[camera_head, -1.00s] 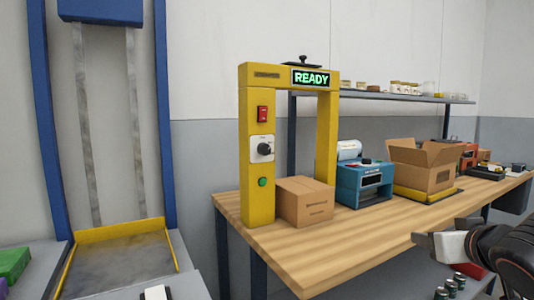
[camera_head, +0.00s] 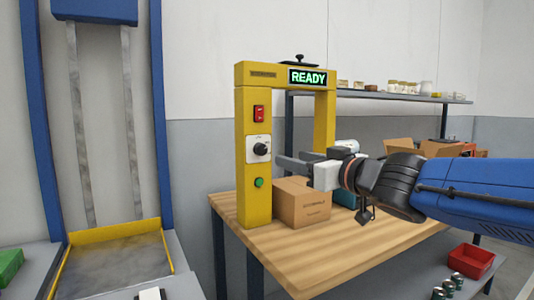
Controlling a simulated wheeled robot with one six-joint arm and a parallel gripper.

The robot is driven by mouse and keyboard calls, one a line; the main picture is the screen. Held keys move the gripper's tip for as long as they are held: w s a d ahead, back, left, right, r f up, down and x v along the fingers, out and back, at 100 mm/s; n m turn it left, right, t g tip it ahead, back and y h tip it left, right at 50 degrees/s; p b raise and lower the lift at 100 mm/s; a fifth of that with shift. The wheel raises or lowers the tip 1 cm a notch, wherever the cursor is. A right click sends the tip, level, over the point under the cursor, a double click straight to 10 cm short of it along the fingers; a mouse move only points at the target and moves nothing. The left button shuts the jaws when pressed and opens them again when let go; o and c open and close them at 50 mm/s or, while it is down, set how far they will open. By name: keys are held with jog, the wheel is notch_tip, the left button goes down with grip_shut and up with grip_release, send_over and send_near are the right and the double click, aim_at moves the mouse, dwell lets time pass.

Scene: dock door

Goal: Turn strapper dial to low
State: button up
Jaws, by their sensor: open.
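The yellow strapper (camera_head: 254,195) stands as an arch at the left end of the wooden table, with a green READY display (camera_head: 307,77) on top. Its black dial (camera_head: 262,149) sits on a white plate on the left post, between a red switch (camera_head: 259,114) and a green button (camera_head: 259,183). The dial's setting marks are too small to read. My gripper (camera_head: 279,164) is open, level with the dial and a short way to its right, pointing left at the post. It appears apart from the dial and holds nothing.
A closed cardboard box (camera_head: 301,205) sits under the arch, just below my gripper. A blue machine (camera_head: 343,193) is mostly hidden behind my arm. The wooden table's front (camera_head: 295,264) is clear. A red bin (camera_head: 471,264) is lower right.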

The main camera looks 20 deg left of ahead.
aim_at(263, 151)
jog(key=x, duration=1.2)
jog(key=shift+w+a, duration=0.2)
jog(key=shift+a, duration=0.15)
jog(key=c, duration=1)
jog(key=shift+c, duration=0.2)
jog(key=shift+n, duration=0.3)
jog(key=n, duration=0.5)
jog(key=shift+r, duration=0.1)
jog(key=n+h, duration=0.1)
jog(key=n, duration=0.4)
jog(key=shift+n, duration=0.4)
